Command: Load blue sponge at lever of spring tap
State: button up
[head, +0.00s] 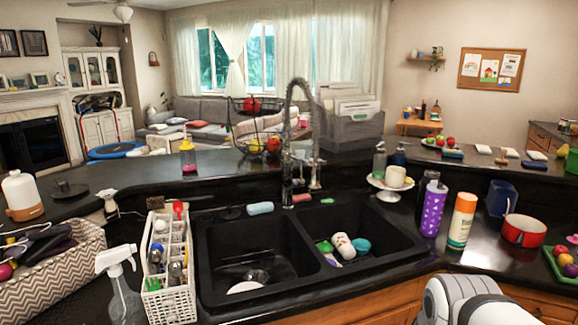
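The spring tap (288,170) stands upright on the ledge behind the double sink, with its coil arching over. Its lever is too small to tell apart clearly near the tap's base. A light blue sponge-like block (260,208) lies on the sink's back rim, left of the tap and apart from it. A reddish block (302,198) lies close to the tap's base, and a small green item (327,200) lies to its right. My gripper is not in view; only a white and grey part of my arm shows at the bottom right.
The left basin (215,255) holds a white dish and a glass; the right basin (385,225) holds a cup and bowl. A white caddy (172,305) and spray bottle (121,290) stand left. A cake stand (390,192), purple bottle (433,210) and red pot (524,232) stand right.

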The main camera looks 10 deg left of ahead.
aim_at(301, 182)
jog(key=z, duration=0.05)
jog(key=i, duration=1)
jog(key=u, duration=0.05)
